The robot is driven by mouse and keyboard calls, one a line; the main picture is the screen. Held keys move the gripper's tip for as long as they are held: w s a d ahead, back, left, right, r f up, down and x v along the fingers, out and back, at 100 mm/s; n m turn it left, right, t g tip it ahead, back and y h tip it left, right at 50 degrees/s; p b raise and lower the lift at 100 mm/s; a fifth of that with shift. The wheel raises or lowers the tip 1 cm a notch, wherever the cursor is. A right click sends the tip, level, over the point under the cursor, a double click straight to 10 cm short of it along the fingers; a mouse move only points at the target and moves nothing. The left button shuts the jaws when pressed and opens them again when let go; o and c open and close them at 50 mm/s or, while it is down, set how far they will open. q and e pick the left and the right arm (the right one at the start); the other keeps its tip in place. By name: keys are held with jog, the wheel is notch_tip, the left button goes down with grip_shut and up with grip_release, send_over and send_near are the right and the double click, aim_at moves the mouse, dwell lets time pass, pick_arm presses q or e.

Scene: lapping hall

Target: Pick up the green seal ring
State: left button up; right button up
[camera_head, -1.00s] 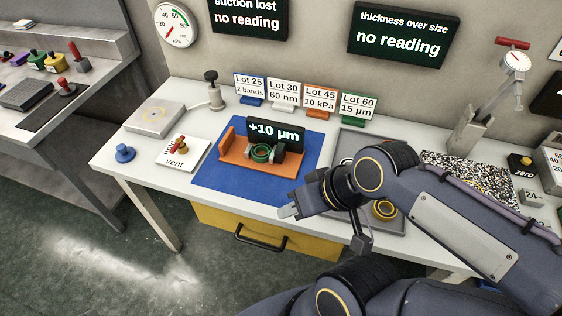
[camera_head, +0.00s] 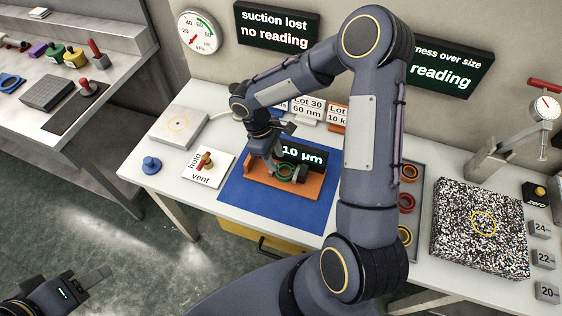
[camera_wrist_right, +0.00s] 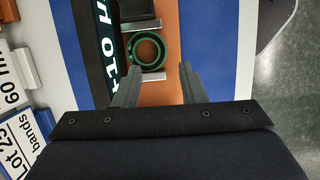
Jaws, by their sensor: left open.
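The green seal ring (camera_head: 285,172) sits on the orange holder (camera_head: 308,187), on the blue mat (camera_head: 236,188). In the right wrist view the ring (camera_wrist_right: 133,52) lies just ahead of my right gripper (camera_wrist_right: 160,67). That gripper's two fingers are apart with nothing between them. In the head view my right gripper (camera_head: 272,155) is over the holder, close beside the ring, and its arm arches across the table. My left gripper (camera_head: 98,275) is open at the lower left, away from the table.
A black display reading 10 µm (camera_head: 310,154) stands right behind the ring. The vent card (camera_head: 201,181) with a small valve and a blue knob (camera_head: 151,164) lie to the left. A tray (camera_head: 417,180) with more rings is partly hidden behind my right arm. A speckled plate (camera_head: 480,245) is at right.

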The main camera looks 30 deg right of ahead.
aim_at(282, 176)
jog(key=b+x, duration=0.2)
jog(key=x, duration=0.2)
jog(key=b+x, duration=0.2)
jog(key=x, duration=0.1)
jog(key=shift+s+a+f, duration=0.1)
jog(key=shift+a+f, duration=0.05)
jog(key=shift+f, duration=0.25)
jog(key=shift+r, duration=0.1)
grip_shut()
